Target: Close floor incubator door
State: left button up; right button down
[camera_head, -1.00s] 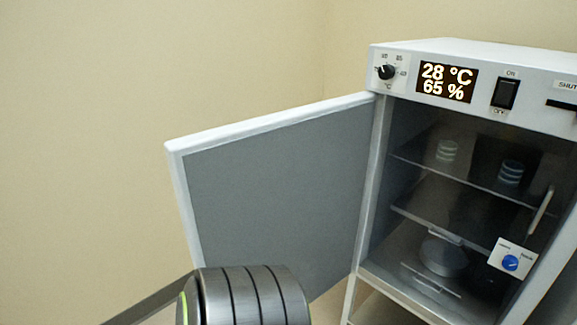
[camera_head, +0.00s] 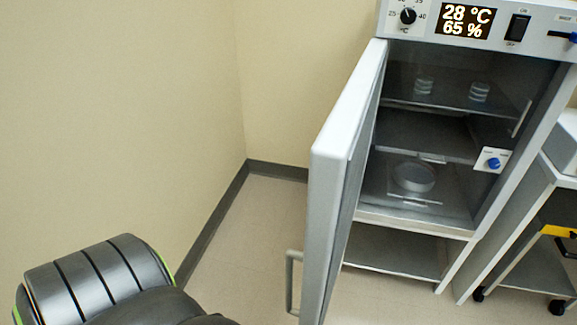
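The floor incubator (camera_head: 455,213) stands at the right, with its grey outer door (camera_head: 330,165) hinged on its left side and standing open toward me. The door's handle (camera_head: 292,280) shows low on its outer face. Behind the door opening is a clear inner panel with a small handle (camera_head: 521,118) and a blue-knobbed plate (camera_head: 490,160). A dark grey arm link of mine is at the lower left, to the left of the door and apart from its handle in the picture. Neither gripper's fingers are in view.
Shelves inside hold small stacked dishes (camera_head: 424,86) and a round clear dish (camera_head: 414,177). A wheeled cart (camera_head: 535,268) stands at the right. Walls with a dark skirting (camera_head: 222,212) bound the left; floor (camera_head: 245,235) is bare between wall and door.

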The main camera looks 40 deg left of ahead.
aim_at(338, 153)
jog(key=i+j, duration=0.1)
jog(key=j, duration=0.5)
jog(key=i+j, duration=0.1)
jog(key=j, duration=0.45)
jog(key=i+j, duration=0.1)
jog(key=j, duration=0.5)
